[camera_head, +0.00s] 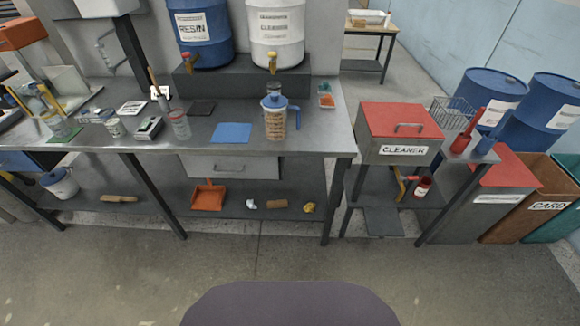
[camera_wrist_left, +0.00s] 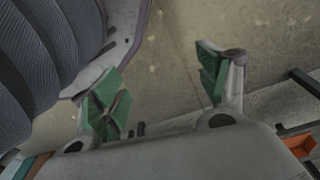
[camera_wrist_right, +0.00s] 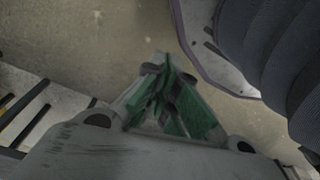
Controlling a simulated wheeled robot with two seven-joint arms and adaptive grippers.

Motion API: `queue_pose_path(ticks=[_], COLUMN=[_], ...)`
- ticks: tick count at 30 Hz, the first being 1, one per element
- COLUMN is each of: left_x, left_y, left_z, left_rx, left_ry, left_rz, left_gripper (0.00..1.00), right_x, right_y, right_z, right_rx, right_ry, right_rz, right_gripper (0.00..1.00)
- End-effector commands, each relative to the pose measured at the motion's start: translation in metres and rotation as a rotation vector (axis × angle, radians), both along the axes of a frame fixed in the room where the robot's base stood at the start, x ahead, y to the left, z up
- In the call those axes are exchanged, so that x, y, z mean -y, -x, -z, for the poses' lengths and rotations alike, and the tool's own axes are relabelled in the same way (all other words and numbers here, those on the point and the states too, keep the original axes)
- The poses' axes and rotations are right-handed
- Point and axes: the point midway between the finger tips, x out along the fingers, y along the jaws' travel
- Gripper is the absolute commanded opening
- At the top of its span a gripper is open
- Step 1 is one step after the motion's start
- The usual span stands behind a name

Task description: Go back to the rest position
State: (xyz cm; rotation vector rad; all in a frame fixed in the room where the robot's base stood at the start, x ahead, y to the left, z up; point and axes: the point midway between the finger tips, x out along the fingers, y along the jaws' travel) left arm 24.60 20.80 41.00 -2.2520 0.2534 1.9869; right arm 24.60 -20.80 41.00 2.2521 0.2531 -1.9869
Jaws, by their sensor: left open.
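My left gripper (camera_wrist_left: 160,88) shows in the left wrist view. Its two green-padded fingers stand wide apart, with nothing between them and bare floor beyond. My right gripper (camera_wrist_right: 168,92) shows in the right wrist view. Its green-padded fingers are brought together, and I see no object held in them. Both grippers hang over the floor beside my own dark ribbed column and rounded base. Neither gripper shows in the head view, where the front edge of my body is at the bottom. Neither touches the workbench (camera_head: 330,135).
The bench carries a blue-lidded jug (camera_head: 275,120), a blue mat (camera_head: 231,133), a resin drum (camera_head: 203,30) and a cleaner drum (camera_head: 276,30). A red-lidded cleaner box (camera_head: 398,135) stands to the right, with bins beyond. The floor (camera_head: 250,265) before the bench is clear.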

Motion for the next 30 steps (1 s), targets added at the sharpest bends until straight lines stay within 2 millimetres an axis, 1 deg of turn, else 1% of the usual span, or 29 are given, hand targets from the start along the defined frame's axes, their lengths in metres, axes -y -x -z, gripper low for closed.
queue_pose_path(ticks=[1, 17, 30], left_x=[-0.001, -0.017, -0.032], left_y=[0.004, 0.050, 0.095], left_z=[-0.004, 0.000, -0.008], left_rx=[-0.003, -0.012, -0.019], left_ry=[-0.002, -0.015, -0.026], left_rz=[0.000, 0.000, 0.001], left_gripper=[0.75, 0.75, 0.75], right_x=[0.001, 0.017, 0.032], right_y=[0.004, 0.050, 0.095], right_z=[-0.004, 0.000, -0.008], right_rx=[-0.003, -0.012, -0.019], right_ry=[0.002, 0.015, 0.026], right_rz=[0.000, 0.000, -0.001], right_gripper=[0.00, 0.00, 0.00])
